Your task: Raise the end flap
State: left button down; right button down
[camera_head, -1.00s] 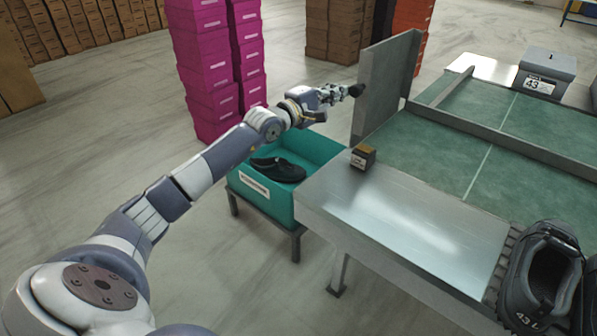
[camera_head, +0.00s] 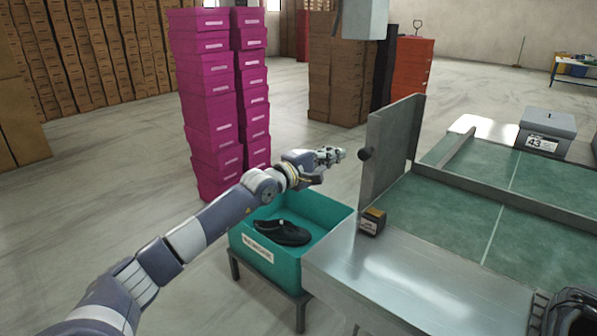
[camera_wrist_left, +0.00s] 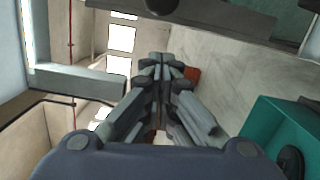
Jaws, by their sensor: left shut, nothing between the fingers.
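The end flap (camera_head: 388,145) is a grey panel standing upright at the left end of the green-topped table. A dark round knob (camera_head: 365,154) sticks out from its left face. My left gripper (camera_head: 341,154) is shut and empty, just left of the knob, with a small gap between them. In the left wrist view the fingers (camera_wrist_left: 162,62) are together, and a dark round knob (camera_wrist_left: 161,5) shows at the top edge, ahead of the fingertips.
A teal bin (camera_head: 273,262) with a black shoe (camera_head: 282,233) stands below my left arm. A small dark box (camera_head: 372,221) sits on the metal table end beside the flap. Pink box stacks (camera_head: 212,110) stand behind. A grey box marked 43 (camera_head: 546,131) is at the right.

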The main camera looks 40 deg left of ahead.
pick_arm(q)
jog(key=s+a, duration=0.2)
jog(key=s, duration=0.8)
jog(key=shift+a+b, duration=0.2)
jog(key=shift+b, duration=0.15)
pick_arm(e)
jog(key=shift+w+a+r, duration=0.15)
jog(key=shift+w+r, duration=0.35)
jog(key=shift+r, duration=0.35)
jog(key=shift+w+a+r, duration=0.15)
jog(key=shift+w+r, duration=0.35)
jog(key=shift+r, duration=0.3)
pick_arm(q)
jog(key=shift+f, duration=0.1)
